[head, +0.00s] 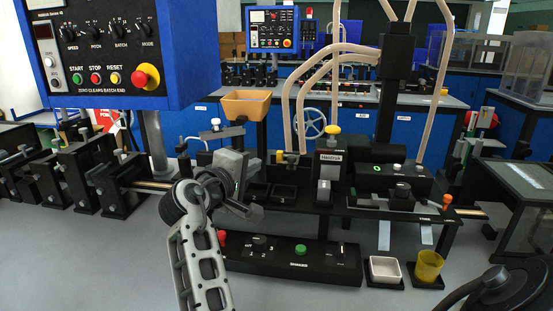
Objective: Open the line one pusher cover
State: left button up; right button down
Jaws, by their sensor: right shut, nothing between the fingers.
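No label for line one can be read.
A control box (290,260) with a green button and knob lies in front of the machine. A white tray (384,270) and yellow cup (429,266) stand to its right. A blue control panel (115,50) hangs at upper left. The grey bench front left is clear.

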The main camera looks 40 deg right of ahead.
jog(key=x, duration=0.4)
jog(key=shift+r+p, duration=0.15)
jog(key=shift+p, duration=0.15)
jog(key=shift+s+d+f+p, duration=0.15)
jog(key=shift+s+d+p, duration=0.05)
jog(key=shift+d, duration=0.4)
jog(key=shift+s+d+f+p, duration=0.15)
jog(key=shift+s+d+p, duration=0.1)
jog(key=shift+d, duration=0.35)
jog(key=shift+s+d+f, duration=0.2)
jog(key=shift+s+d, duration=0.1)
jog(key=shift+d, duration=0.35)
